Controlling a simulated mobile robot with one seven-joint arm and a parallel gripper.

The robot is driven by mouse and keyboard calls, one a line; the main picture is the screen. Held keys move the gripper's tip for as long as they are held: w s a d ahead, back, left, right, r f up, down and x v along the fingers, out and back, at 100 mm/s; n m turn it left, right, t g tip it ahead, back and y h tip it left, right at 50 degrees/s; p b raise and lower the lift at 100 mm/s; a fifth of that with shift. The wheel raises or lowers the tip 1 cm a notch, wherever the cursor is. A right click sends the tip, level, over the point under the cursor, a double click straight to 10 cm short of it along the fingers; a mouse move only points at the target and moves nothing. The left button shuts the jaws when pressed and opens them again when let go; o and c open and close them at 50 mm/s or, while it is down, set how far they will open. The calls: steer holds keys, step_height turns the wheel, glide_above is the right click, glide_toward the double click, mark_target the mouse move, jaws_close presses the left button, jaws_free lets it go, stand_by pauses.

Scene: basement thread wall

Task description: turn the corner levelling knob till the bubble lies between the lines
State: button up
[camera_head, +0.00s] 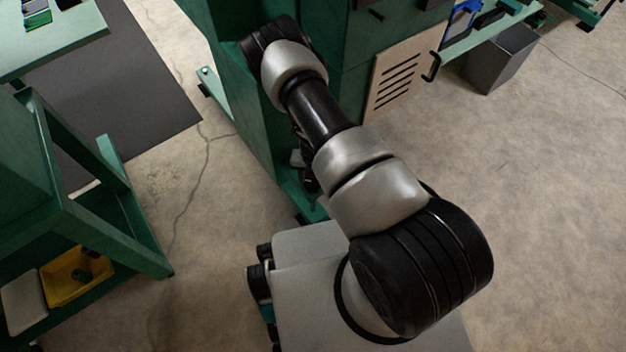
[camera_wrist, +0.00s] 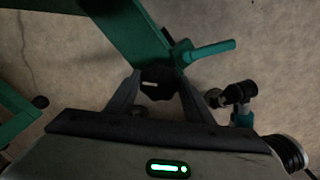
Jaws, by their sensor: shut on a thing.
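In the wrist view a dark, faceted knob (camera_wrist: 158,84) with a pale mark sits at the corner of a green base bar (camera_wrist: 128,32). My gripper (camera_wrist: 158,90) is shut on this knob, one finger on each side. A green rod-like piece (camera_wrist: 210,51) sticks out to the right of the knob. In the head view my arm hides most of the low corner of the green machine (camera_head: 235,105), and the knob cannot be made out there. I cannot make out a bubble or its lines in either view.
A green bench frame (camera_head: 85,225) with a yellow tray (camera_head: 62,288) on its lower shelf stands at left. A dark mat (camera_head: 130,90) lies behind it. A grey bin (camera_head: 498,60) stands at upper right. Bare concrete floor (camera_head: 540,200) is free at right.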

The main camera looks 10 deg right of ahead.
mark_target(313, 181)
stand_by(0.3)
steer(key=o, duration=1)
steer(key=shift+o, duration=0.2)
steer(key=shift+r, duration=0.15)
step_height(313, 181, up, 17)
steer(key=p, duration=0.5)
steer(key=shift+p, duration=0.35)
steer(key=shift+r, duration=0.15)
